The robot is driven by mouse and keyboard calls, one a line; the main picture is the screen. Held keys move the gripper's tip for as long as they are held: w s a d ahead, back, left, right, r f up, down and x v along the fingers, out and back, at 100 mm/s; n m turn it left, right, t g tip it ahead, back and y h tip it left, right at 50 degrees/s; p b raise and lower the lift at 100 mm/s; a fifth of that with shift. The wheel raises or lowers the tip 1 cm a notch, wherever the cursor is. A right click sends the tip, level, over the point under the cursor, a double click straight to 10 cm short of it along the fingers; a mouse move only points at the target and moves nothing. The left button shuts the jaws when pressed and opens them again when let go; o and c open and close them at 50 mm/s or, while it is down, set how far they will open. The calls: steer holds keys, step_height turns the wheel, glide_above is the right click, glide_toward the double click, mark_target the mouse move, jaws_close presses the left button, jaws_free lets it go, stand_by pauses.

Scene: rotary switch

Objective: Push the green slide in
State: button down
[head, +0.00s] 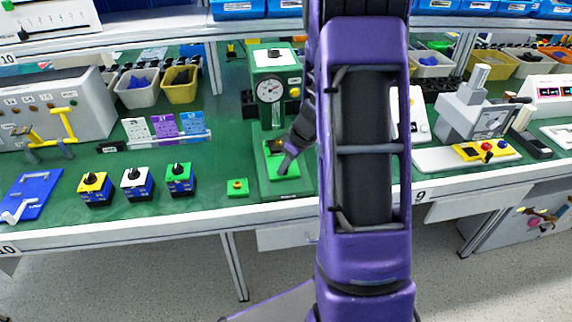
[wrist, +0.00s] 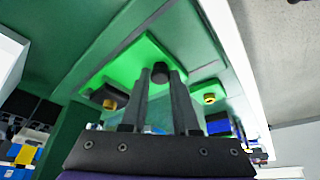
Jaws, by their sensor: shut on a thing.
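The green slide (head: 293,180) is a bright green plate at the base of the green press (head: 268,105) with a round dial. In the wrist view the slide (wrist: 128,66) lies flat under my gripper, with a dark round knob (wrist: 160,70) on it. My gripper (wrist: 161,76) has its two fingers on either side of this knob and is shut on it. In the head view my gripper (head: 285,168) reaches down to the slide from the right. My purple arm hides part of the bench to the right of the press.
A small green box with a yellow button (head: 238,187) stands left of the slide. Three rotary switch boxes, yellow (head: 95,189), white (head: 138,184) and green (head: 180,180), stand further left. The bench's front edge runs close below the slide.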

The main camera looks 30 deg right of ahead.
mark_target(280, 161)
stand_by(0.5)
steer(key=w, duration=0.2)
steer(key=w+d, duration=0.1)
steer(key=shift+w+b, duration=0.3)
steer(key=shift+w, duration=0.1)
steer(key=shift+w+d+r, duration=0.1)
steer(key=shift+w, duration=0.1)
steer(key=c, duration=0.7)
jaws_free()
steer(key=shift+o, duration=0.2)
steer(key=v, duration=0.7)
steer(key=shift+r+p, duration=0.15)
steer(key=shift+p, duration=0.15)
steer(key=shift+s, duration=0.1)
